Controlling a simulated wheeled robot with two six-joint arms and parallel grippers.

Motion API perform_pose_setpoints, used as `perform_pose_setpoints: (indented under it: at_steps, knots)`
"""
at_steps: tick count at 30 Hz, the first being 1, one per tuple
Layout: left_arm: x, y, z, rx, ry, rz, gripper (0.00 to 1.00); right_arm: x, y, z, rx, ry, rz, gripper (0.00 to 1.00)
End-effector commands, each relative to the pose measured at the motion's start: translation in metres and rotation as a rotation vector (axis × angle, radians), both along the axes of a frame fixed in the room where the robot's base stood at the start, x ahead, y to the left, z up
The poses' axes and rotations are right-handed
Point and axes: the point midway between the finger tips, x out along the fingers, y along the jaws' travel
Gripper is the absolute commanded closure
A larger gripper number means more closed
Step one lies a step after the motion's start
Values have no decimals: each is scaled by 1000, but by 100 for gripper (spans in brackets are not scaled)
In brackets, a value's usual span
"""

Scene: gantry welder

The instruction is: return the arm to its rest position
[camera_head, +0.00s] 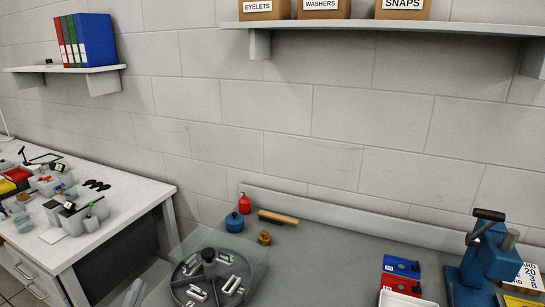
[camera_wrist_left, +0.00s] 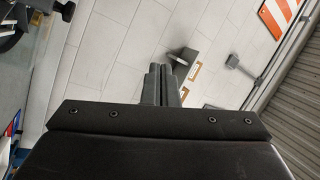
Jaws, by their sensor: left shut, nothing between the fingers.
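My left gripper (camera_wrist_left: 167,70) shows in the left wrist view with its two dark fingers together and nothing between them. In the head view, grey finger-like parts (camera_head: 133,292) show at the bottom edge, left of the round dark fixture, and seem to be the same gripper. They are in the gap between the white table and the grey bench and touch nothing that I can see. Most of the left arm is outside the head view. My right gripper is not in view.
The grey bench (camera_head: 330,250) carries a round dark fixture (camera_head: 208,277) with metal parts, a blue pot (camera_head: 234,222), a red bottle (camera_head: 245,204), blue and red boxes (camera_head: 401,267) and a blue press (camera_head: 487,258). A cluttered white table (camera_head: 135,205) stands left. Shelves hang above.

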Motion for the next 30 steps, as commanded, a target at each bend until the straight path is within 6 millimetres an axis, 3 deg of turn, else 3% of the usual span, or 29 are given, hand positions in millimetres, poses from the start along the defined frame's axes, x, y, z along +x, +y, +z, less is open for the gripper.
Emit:
perform_pose_setpoints:
  at_steps: [6,9,13,17,21,30]
  knots:
    - [-44,65,-22,-329,119,318,100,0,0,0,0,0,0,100]
    - [-69,85,-45,-466,228,447,100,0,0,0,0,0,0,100]
    - [-108,96,-83,-627,418,586,100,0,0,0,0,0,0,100]
    - [-152,89,-121,-761,649,687,100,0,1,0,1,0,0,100]
    - [-195,69,-149,-854,889,740,100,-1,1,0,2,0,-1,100]
    - [-274,19,-174,-941,1317,738,100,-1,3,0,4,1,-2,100]
